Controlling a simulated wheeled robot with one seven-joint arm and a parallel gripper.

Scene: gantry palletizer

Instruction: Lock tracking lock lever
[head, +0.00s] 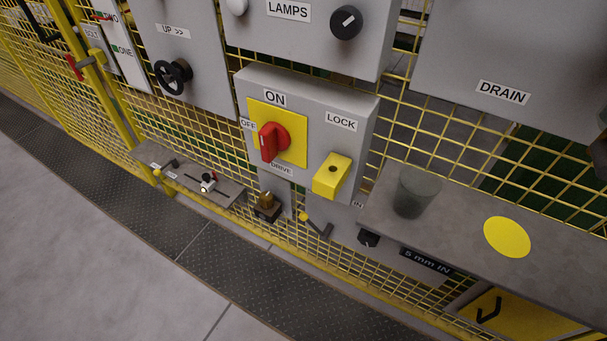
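The view does not show which part is the tracking lock lever, as no readable label says so. One lever with a yellow knob (303,216) and a dark arm slants down right below the drive switch box. Another small lever with a yellow end (157,173) is on the low left shelf. A yellow block (332,177) with a dark hole sits under the LOCK label on the grey box. My gripper is not in view.
A red rotary switch (274,142) is on the grey box. A grey shelf (455,230) at right holds a grey cup (416,191) and a yellow disc (507,237). Yellow mesh fence (200,128) stands behind. The floor (80,250) at left is clear.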

